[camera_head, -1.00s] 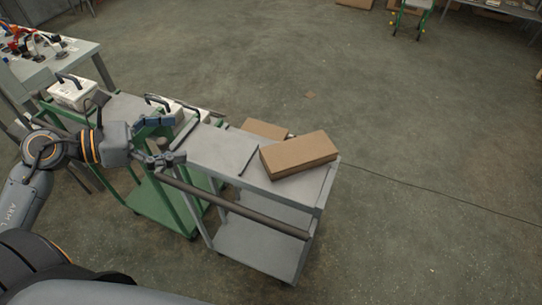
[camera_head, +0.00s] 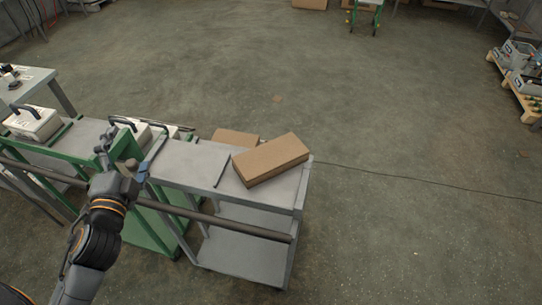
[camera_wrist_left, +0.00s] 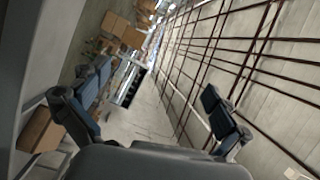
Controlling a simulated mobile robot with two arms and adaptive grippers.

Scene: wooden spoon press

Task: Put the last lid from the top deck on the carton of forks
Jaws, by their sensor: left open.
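A closed-looking brown cardboard piece (camera_head: 271,160), which may be the lid, lies at an angle on the grey cart's top deck (camera_head: 186,163), near its right end. A second flat brown cardboard piece (camera_head: 236,138) shows partly behind that deck; I cannot tell whether it is the carton of forks. No forks are visible. My left gripper (camera_head: 123,162) is open and empty by the left end of the grey deck, well left of the cardboard. Its spread fingers also show in the left wrist view (camera_wrist_left: 157,105), with nothing between them. My right gripper is out of view.
A green cart (camera_head: 85,135) stands left of the grey one, with white cases (camera_head: 34,123) having black handles. A dark bar (camera_head: 225,220) runs along the near side of the carts. Open floor (camera_head: 400,140) lies behind and right.

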